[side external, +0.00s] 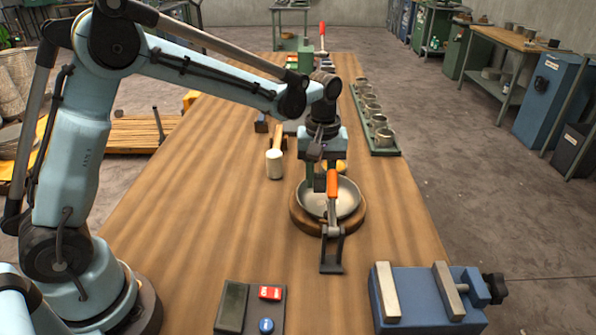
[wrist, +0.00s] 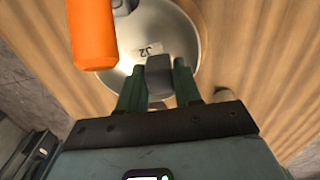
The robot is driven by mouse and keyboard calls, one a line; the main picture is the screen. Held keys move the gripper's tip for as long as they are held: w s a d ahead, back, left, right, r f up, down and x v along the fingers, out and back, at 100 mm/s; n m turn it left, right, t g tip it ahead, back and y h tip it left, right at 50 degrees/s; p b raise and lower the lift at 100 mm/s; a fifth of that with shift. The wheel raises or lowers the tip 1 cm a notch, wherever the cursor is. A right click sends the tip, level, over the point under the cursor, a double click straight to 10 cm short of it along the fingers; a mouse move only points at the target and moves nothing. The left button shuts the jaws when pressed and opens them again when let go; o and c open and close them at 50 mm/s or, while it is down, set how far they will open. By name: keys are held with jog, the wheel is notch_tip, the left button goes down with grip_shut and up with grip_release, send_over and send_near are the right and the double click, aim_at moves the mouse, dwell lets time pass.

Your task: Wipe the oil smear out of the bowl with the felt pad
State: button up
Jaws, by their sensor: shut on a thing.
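A shallow grey metal bowl (side external: 347,201) sits on a round wooden base (side external: 357,224). In the wrist view the bowl (wrist: 187,50) shows a small "J2" marking inside. My gripper (side external: 318,187) points down into the bowl, partly behind an orange handle. In the wrist view my gripper's green fingers (wrist: 158,85) are shut on a grey block, which looks like the felt pad (wrist: 159,73). I cannot tell whether the pad touches the bowl's surface. I cannot make out the oil smear clearly; the fingers and pad hide part of the bowl.
A clamp with an orange handle (side external: 332,184) stands at the bowl's near edge; the handle (wrist: 92,35) also looms in the wrist view. A white-headed mallet (side external: 275,164) is to the left. A blue vise (side external: 425,297) and a control panel (side external: 250,306) are in front. Several cups (side external: 384,138) stand behind right.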

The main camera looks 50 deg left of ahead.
jog(key=shift+r, duration=2.55)
